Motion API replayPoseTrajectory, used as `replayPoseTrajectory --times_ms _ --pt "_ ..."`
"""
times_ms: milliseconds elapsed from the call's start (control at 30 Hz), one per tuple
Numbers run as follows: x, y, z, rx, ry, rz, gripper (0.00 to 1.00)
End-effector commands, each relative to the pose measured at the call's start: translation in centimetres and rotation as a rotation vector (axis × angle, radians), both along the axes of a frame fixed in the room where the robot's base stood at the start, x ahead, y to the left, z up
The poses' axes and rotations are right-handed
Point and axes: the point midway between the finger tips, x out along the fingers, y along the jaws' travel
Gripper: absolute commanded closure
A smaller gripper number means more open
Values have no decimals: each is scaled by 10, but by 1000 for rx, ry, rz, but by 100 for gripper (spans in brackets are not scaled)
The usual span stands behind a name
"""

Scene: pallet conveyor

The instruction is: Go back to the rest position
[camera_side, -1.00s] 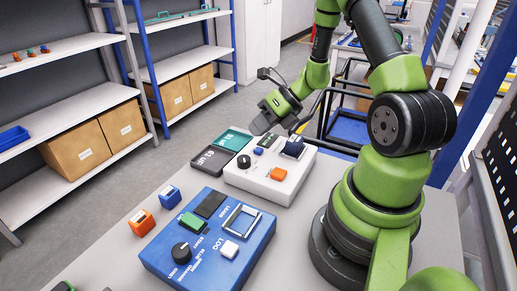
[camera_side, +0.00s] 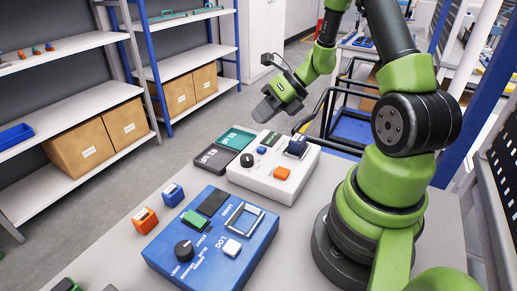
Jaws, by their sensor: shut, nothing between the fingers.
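My gripper (camera_side: 266,112) is shut and empty. It hangs in the air at the end of my green and black arm, above and behind the white panel box (camera_side: 254,183) in the picture. It looks clear of the box and touches nothing that I can see. The white box stands on the grey table (camera_side: 110,245) and carries a black knob (camera_side: 247,160), an orange block (camera_side: 281,174) and a dark blue block (camera_side: 296,146). The blue panel box (camera_side: 213,262) stands in front of it, with a black knob (camera_side: 184,251) and a white button (camera_side: 232,247) on top.
An orange block (camera_side: 145,220) and a blue block (camera_side: 173,193) stand on the table left of the blue box. A green tray (camera_side: 236,139) and a dark tray (camera_side: 213,157) lie beside the white box. Shelves with cardboard boxes (camera_side: 82,150) stand at the left. A black frame (camera_side: 345,97) stands behind.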

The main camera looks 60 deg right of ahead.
Motion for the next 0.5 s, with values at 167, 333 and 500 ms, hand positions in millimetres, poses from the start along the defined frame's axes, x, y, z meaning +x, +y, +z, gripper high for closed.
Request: replayPoseTrajectory --times_ms 167,333,500 --pt "3 20 27 -127 -73 199 100" --pt "-6 70 81 -434 -253 679 100" --pt "-36 116 125 -781 -458 1190 100"
